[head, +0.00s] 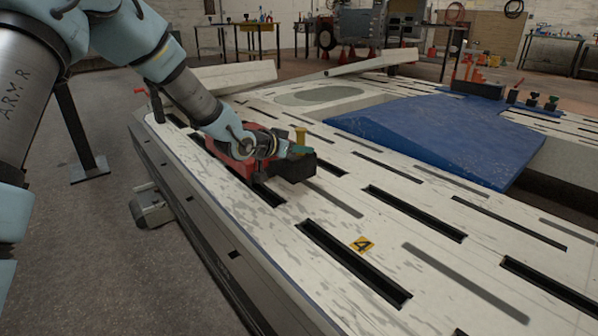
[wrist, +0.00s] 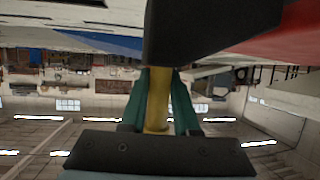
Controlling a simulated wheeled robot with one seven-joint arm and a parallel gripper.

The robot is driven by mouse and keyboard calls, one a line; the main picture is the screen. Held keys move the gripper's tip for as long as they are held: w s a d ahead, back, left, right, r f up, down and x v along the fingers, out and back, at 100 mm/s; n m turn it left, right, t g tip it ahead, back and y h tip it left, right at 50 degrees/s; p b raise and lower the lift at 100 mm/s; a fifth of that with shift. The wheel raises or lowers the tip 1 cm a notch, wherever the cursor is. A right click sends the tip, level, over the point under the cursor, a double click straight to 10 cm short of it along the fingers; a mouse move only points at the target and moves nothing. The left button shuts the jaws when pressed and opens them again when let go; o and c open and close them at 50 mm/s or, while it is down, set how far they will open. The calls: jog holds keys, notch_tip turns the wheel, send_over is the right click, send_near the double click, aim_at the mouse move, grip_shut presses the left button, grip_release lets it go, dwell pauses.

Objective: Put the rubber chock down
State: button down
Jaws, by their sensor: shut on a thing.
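The rubber chock is a black block (head: 296,169) with an upright yellow handle (head: 301,136) on top. My gripper (head: 298,152) is shut on that handle, its teal fingers on either side of it. In the wrist view the yellow handle stands between the fingers of my gripper (wrist: 158,85), and the black chock (wrist: 210,28) fills the top middle. The chock is at or just above the pale slotted bench top (head: 320,232); its underside is hidden, so I cannot tell whether it touches.
A red object (head: 228,158) lies on the bench just left of the chock, partly behind my wrist. A blue sloped panel (head: 430,135) lies to the right. A yellow marker (head: 361,245) is on the near bench top, which is otherwise clear between dark slots.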

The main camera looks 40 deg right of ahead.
aim_at(300, 164)
jog(key=shift+f+b, duration=0.9)
jog(key=shift+f, duration=1.55)
jog(key=shift+f, duration=0.2)
jog(key=c, duration=0.7)
grip_release()
jog(key=shift+o, duration=0.2)
jog(key=shift+a+r, duration=0.25)
jog(key=p+v, duration=0.3)
jog(key=v, duration=0.8)
jog(key=shift+a+p, duration=0.25)
jog(key=shift+p, duration=0.15)
